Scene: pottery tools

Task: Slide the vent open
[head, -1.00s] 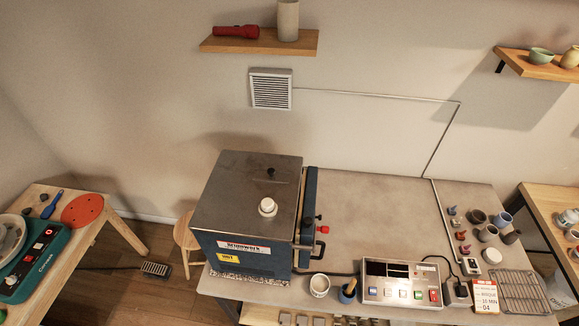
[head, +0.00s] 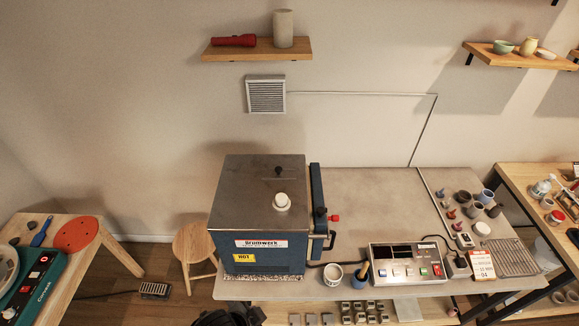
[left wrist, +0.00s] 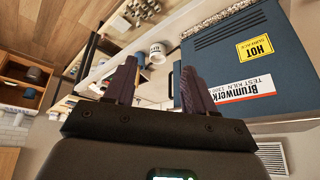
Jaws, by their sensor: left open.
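The kiln (head: 262,225) is a blue box with a grey metal top, standing at the left end of the grey bench. On its top are a small dark knob (head: 278,171) beside a thin line, and a white round plug (head: 282,201). A louvred wall vent (head: 266,95) hangs above and behind the kiln. In the left wrist view my left gripper (left wrist: 156,72) is open and empty, with the kiln's labelled side (left wrist: 235,65) beyond it to the right, apart from the fingers. My right gripper is not in view.
The kiln door's handle (head: 331,240) sticks out at its right. A control box (head: 405,265), a white mug (head: 333,274) and small pots (head: 463,197) stand on the bench. A wooden stool (head: 194,246) is left of the kiln. The space above the kiln top is clear.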

